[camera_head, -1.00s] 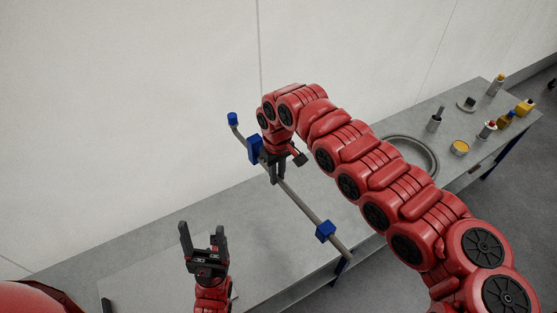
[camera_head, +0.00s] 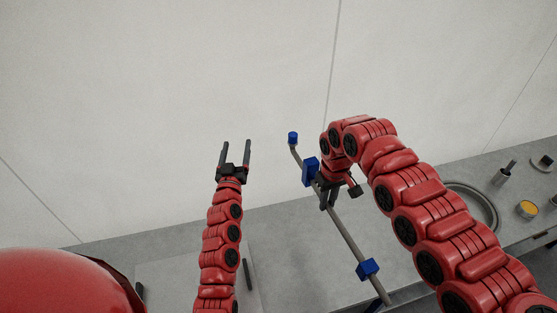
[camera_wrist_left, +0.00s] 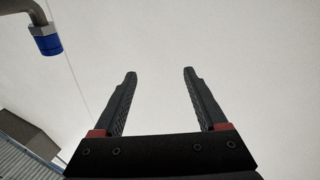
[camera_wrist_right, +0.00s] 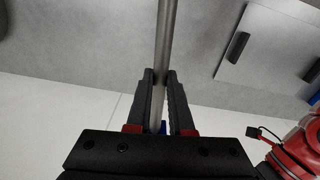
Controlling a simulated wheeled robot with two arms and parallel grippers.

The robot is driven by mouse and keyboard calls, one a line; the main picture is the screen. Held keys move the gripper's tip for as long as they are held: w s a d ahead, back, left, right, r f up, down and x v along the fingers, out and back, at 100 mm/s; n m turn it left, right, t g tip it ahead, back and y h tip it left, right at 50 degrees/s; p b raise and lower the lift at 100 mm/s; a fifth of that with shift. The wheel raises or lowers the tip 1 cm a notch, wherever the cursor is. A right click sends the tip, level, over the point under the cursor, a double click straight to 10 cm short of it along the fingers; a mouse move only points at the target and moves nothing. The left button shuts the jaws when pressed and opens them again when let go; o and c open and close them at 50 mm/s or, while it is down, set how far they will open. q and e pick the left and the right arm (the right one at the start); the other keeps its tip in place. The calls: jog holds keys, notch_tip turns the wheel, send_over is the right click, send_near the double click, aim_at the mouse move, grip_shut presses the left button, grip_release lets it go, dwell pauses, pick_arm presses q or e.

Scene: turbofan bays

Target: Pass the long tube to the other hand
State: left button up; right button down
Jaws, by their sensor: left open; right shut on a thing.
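The long tube (camera_head: 347,233) is a thin grey pipe with a bent upper end, a blue end cap (camera_head: 293,138) and two blue blocks, (camera_head: 311,170) and (camera_head: 367,269). My right gripper (camera_head: 327,203) is shut on the tube between the two blocks and holds it slanting above the bench. The right wrist view shows the tube (camera_wrist_right: 165,40) between the fingers (camera_wrist_right: 160,78). My left gripper (camera_head: 235,146) is open and empty, pointing up, left of the tube's capped end and apart from it. The capped end also shows in the left wrist view (camera_wrist_left: 45,40), at upper left.
A grey bench (camera_head: 270,225) runs along the pale wall (camera_head: 150,100). A metal ring (camera_head: 480,205), a grey part on a stand (camera_head: 504,174) and a yellow-topped tin (camera_head: 527,209) are at the right. A light panel (camera_head: 190,285) lies on the bench at lower left. The space between the grippers is clear.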

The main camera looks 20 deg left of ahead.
pick_arm(q)
jog(key=w+d+m+g+h, duration=0.1)
jog(key=w+d+m+h, duration=0.1)
jog(key=w+h, duration=0.15)
jog(key=m+g+h, duration=1)
jog(key=m+h, duration=0.2)
jog(key=m, duration=0.2)
send_near(310, 162)
jog(key=x, duration=1.1)
jog(key=shift+w+d+f, duration=0.2)
jog(key=shift+d, duration=0.1)
jog(key=shift+h, duration=0.25)
grip_shut()
